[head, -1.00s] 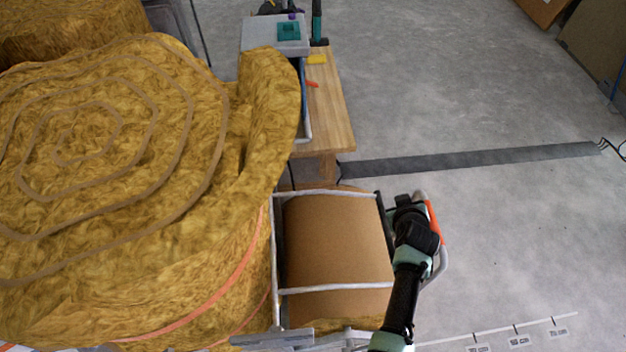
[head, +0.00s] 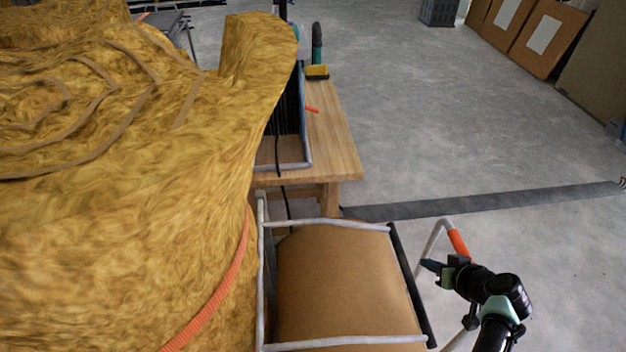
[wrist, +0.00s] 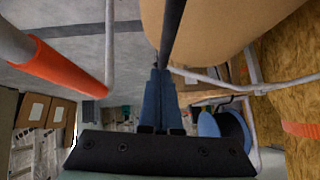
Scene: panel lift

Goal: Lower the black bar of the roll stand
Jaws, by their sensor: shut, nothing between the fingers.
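The roll stand has a pale tubular frame (head: 325,222) around a large brown roll (head: 340,285). Its black bar (head: 413,290) runs along the right side of the roll. In the wrist view the black bar (wrist: 173,30) comes down from the top edge to the fingertips. My gripper (head: 427,265) is just right of the bar, pointing left at it. Its blue fingers (wrist: 160,75) are together and empty in the wrist view. Whether the tips touch the bar cannot be told.
A pale bent handle with an orange sleeve (head: 457,242) stands right beside my gripper; the sleeve looms at left in the wrist view (wrist: 65,65). Yellow insulation rolls (head: 150,200) fill the left. A wooden table (head: 335,150) stands behind. Floor on the right is open, crossed by a dark strip (head: 480,202).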

